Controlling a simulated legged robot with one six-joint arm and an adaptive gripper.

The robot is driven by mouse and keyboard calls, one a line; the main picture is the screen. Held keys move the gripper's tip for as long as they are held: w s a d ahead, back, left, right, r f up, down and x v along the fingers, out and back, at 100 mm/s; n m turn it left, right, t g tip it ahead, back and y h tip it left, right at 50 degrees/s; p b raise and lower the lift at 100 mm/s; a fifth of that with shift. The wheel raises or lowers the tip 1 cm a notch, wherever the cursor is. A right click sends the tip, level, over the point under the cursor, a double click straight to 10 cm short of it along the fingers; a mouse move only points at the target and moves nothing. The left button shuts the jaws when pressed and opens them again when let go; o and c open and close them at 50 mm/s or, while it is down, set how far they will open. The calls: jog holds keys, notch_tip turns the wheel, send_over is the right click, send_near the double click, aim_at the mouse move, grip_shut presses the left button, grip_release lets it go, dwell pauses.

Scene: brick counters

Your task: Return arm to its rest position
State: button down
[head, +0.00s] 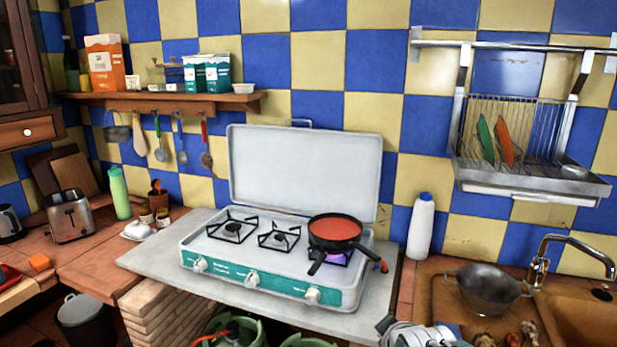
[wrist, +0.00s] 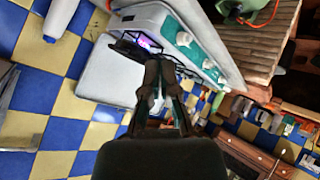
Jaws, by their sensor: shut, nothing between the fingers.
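My gripper (wrist: 159,78) shows in the middle of the wrist view, its dark fingers together with nothing between them. In the head view, a grey and black part that looks like my arm shows at the bottom edge, right of the stove; the fingers are not clear there. The wrist view is turned sideways and shows the stove (wrist: 185,35) beyond the fingers. No object is in contact with the fingers as far as I can see.
A white stove (head: 270,270) with its lid up stands on a grey counter (head: 150,262). A black pan (head: 335,246) with red contents sits over a lit purple burner. A white bottle (head: 421,228) and a sink with a metal pot (head: 486,290) are to the right.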

jog(key=s+d+r+m+g, duration=0.1)
jog(key=s+r+m+g, duration=0.2)
jog(key=s, duration=1.4)
jog(key=m+g, duration=0.1)
jog(key=m, duration=0.3)
jog(key=shift+s+r+m, duration=0.2)
jog(key=shift+s+m, duration=0.05)
jog(key=shift+m, duration=0.05)
jog(key=shift+d, duration=0.1)
dwell(0.6)
